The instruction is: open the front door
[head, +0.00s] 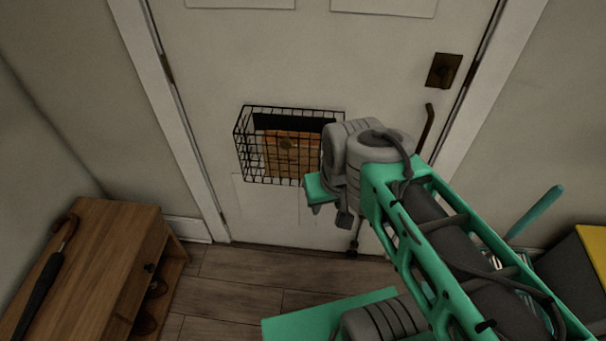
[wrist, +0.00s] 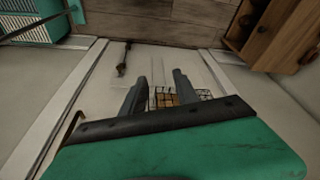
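The front door (head: 390,50) is white, panelled and shut in its frame. Its dark handle bar (head: 427,128) stands upright at the right side, below a brown lock plate (head: 444,70). In the wrist view, where the floor is at the top, the handle (wrist: 72,128) shows at the lower left, partly cut off by my gripper's body. My gripper (wrist: 159,80) is open and empty, its two dark fingers apart and pointing down along the door. In the head view it is left of and lower than the handle, apart from it, and its fingers are mostly hidden by my wrist.
A black wire letter basket (head: 243,140) holding a brown item (head: 285,150) hangs on the door beside my wrist. A wooden cabinet (head: 95,260) with an umbrella (head: 45,280) stands left. A teal-handled object (head: 535,213) and a yellow-topped thing (head: 595,245) are right. Some floor before the door is clear.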

